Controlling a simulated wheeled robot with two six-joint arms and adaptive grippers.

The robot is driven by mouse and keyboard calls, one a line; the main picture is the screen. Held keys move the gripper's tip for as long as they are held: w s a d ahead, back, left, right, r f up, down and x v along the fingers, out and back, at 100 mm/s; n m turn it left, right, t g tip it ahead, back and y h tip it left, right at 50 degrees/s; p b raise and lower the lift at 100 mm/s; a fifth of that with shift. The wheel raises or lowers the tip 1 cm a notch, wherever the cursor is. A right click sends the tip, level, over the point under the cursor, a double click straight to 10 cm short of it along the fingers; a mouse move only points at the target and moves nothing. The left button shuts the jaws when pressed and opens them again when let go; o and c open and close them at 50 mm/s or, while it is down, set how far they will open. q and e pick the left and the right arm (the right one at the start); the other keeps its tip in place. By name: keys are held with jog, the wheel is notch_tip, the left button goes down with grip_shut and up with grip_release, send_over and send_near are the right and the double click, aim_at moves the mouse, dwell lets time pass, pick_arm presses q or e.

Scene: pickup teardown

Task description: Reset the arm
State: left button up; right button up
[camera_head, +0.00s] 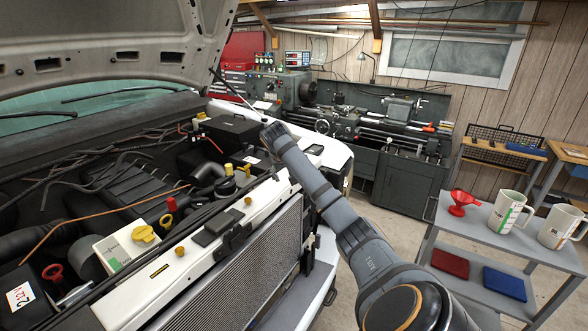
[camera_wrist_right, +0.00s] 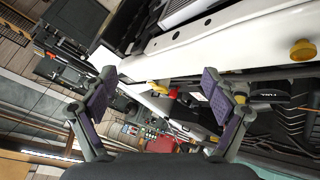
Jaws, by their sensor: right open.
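My right arm comes in from the lower right of the head view and reaches over the front of the pickup's open engine bay (camera_head: 130,190). Its far end is near the bay's right side, where the gripper is too small to make out. In the right wrist view my right gripper (camera_wrist_right: 158,78) shows two fingers with purple pads, spread wide apart. Nothing is between the pads. My left gripper is in neither view.
The raised hood (camera_head: 110,45) hangs over the bay. A grey cart (camera_head: 480,233) at the right carries a red funnel (camera_head: 461,203) and two white jugs (camera_head: 508,211). A lathe (camera_head: 350,125) stands at the back. Some floor is open between lathe and cart.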

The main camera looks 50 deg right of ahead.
jog(key=shift+s+d, duration=0.3)
jog(key=shift+d, duration=0.05)
